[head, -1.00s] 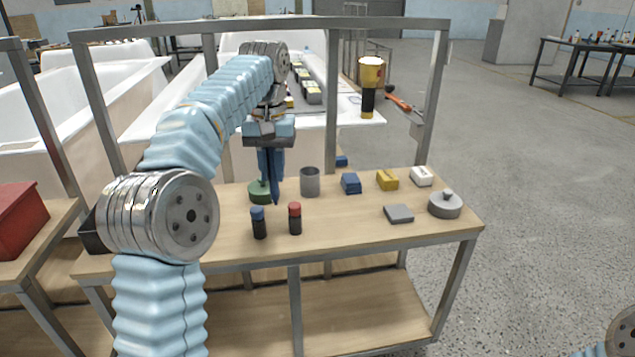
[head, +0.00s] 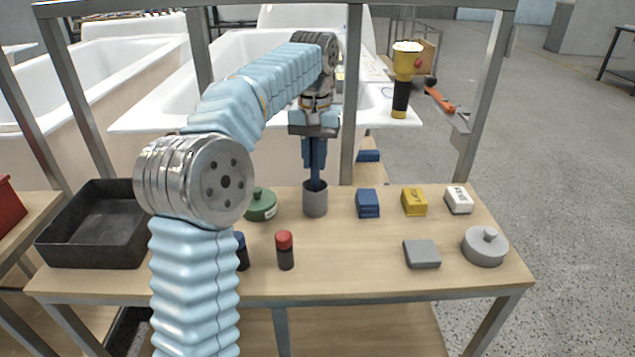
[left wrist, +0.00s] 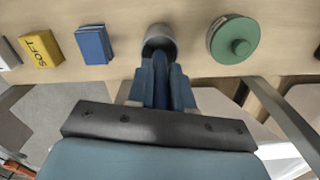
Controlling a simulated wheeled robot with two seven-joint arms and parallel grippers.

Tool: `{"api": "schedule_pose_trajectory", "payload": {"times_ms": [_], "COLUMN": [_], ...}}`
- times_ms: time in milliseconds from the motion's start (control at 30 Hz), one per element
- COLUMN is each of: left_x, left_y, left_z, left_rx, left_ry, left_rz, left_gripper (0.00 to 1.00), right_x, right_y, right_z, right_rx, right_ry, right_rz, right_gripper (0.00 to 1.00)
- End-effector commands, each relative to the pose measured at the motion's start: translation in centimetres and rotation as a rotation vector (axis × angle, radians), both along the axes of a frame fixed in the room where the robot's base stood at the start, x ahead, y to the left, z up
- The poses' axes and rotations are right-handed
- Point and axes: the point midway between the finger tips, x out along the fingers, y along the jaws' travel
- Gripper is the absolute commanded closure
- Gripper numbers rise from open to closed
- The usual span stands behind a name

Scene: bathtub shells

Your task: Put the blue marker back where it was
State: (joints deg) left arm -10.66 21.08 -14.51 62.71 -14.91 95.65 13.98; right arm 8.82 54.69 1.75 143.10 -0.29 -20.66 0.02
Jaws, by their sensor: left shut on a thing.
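My left gripper (head: 315,165) is shut on the slim dark blue marker (head: 316,181), which points down. It is directly above the grey cup (head: 315,203), and the marker's lower end is at or inside the cup's mouth; its tip is hidden. In the left wrist view, the gripper (left wrist: 162,95) reaches over the cup's open mouth (left wrist: 159,38), and the marker is hard to tell from the blue fingers. My right gripper is out of view.
A green lidded pot (head: 260,205) stands just left of the cup, and a blue block (head: 368,203) to its right. In front are a red-capped black bottle (head: 285,252) and a blue-capped one (head: 242,254) partly behind my arm. A black tray (head: 95,225) stands left.

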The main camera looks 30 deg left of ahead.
Motion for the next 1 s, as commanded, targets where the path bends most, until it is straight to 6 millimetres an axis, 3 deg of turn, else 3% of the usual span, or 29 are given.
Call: {"api": "schedule_pose_trajectory", "payload": {"times_ms": [300,700,733,800,867,1000], "left_x": [0.0,0.0,0.0,0.0,0.0,0.0], "left_y": [0.0,0.0,0.0,0.0,0.0,0.0], "left_z": [-4.3,-4.8,-4.7,-4.7,-4.7,-4.7], "left_rx": [0.0,0.0,0.0,0.0,0.0,0.0], "left_ry": [0.0,-0.001,-0.001,-0.001,-0.001,-0.001], "left_rz": [0.001,0.001,0.001,0.001,0.001,0.001], "left_gripper": [1.0,1.0,0.75,0.64,0.55,0.54], "right_x": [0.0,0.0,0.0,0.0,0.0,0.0], "right_y": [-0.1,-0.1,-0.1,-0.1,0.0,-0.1], "right_z": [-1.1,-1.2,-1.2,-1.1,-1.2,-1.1], "right_rx": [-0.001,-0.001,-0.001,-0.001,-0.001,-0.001], "right_ry": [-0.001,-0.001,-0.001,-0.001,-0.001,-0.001], "right_rz": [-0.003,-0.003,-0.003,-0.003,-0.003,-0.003], "right_gripper": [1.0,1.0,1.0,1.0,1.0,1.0]}}
